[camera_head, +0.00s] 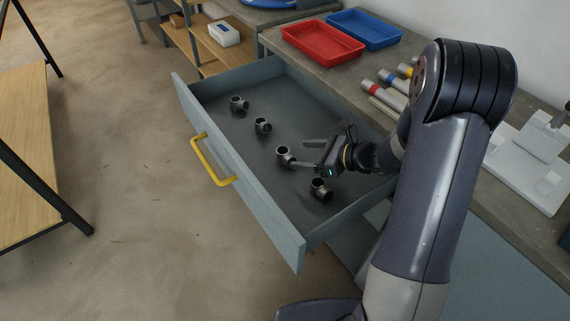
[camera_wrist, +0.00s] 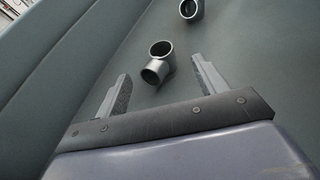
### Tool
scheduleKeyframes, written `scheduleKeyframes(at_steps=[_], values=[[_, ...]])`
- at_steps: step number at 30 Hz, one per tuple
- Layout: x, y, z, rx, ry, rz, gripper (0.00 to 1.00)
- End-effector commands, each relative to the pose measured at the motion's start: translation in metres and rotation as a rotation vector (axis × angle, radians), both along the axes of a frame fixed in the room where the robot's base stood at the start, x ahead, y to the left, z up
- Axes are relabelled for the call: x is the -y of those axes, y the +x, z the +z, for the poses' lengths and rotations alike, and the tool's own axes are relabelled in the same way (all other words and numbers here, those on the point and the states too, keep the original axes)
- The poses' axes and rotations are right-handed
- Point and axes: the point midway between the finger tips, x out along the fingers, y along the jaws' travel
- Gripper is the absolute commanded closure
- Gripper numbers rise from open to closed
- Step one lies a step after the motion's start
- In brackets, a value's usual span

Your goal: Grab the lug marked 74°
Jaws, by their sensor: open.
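Several dark metal lugs, short pipe pieces with a side branch, lie in a row in the open drawer. No 74° mark can be read on any of them. My gripper (camera_head: 297,152) is open and empty, low over the drawer floor. One lug (camera_head: 284,154) lies just at its fingertips in the head view. In the wrist view a lug (camera_wrist: 157,64) lies between and slightly beyond the tips of the open fingers (camera_wrist: 161,68), apart from both. Another lug (camera_head: 321,190) is nearer the front of the picture, and two more, one (camera_head: 263,125) and another (camera_head: 239,103), lie farther off.
The grey drawer (camera_head: 232,169) has a yellow handle (camera_head: 212,160) and walls around the lugs. The drawer floor between the lugs is clear.

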Motion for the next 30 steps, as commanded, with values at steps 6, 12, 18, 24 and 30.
scheduleKeyframes(at_steps=[6, 12, 18, 24, 30], values=[[-0.017, 0.008, -0.009, -0.001, -0.001, 0.003, 0.32], [-0.041, 0.017, -0.015, -0.002, 0.000, 0.005, 0.32], [-0.062, 0.028, -0.024, -0.001, -0.001, 0.003, 0.32], [-0.064, 0.030, -0.025, 0.001, 0.000, 0.000, 0.32], [-0.064, 0.030, -0.025, 0.000, 0.000, 0.000, 0.41]])
